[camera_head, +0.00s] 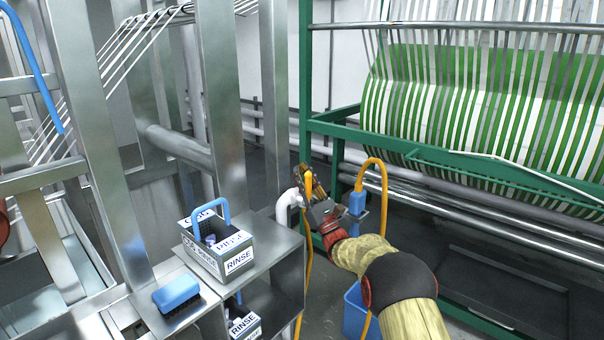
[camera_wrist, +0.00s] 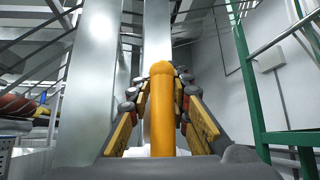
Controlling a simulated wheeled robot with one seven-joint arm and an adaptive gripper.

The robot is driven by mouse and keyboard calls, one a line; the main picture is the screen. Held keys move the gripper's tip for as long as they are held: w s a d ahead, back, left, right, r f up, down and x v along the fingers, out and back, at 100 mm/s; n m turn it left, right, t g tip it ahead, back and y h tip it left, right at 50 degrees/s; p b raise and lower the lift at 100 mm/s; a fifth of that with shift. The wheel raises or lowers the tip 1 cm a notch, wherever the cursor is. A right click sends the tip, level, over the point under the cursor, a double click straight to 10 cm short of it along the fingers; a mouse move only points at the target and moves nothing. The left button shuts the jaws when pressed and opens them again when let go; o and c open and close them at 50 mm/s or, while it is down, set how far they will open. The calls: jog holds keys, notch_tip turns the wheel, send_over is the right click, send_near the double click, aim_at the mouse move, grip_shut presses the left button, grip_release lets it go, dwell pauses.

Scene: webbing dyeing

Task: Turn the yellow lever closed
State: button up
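The yellow lever (camera_wrist: 161,112) stands upright in the middle of the wrist view as an orange-yellow rod with a rounded top. My gripper (camera_wrist: 163,88) has one finger on each side of it. The fingers lie close along the lever, but I cannot tell whether both pads press on it. In the head view my gripper (camera_head: 308,186) is beside the white pipe (camera_head: 290,199), left of the green frame. There it largely hides the lever and its mount.
A yellow hose (camera_head: 376,163) loops behind my arm near a blue fitting (camera_head: 357,203). A RINSE box (camera_head: 216,245) and a blue brush (camera_head: 177,293) sit on the metal stand at left. The green frame (camera_head: 308,120) and webbing drum (camera_head: 480,120) stand at right.

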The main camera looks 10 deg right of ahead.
aim_at(310, 190)
jog(key=o, duration=0.4)
jog(key=shift+r, duration=0.1)
jog(key=shift+d, duration=0.1)
jog(key=v, duration=1.2)
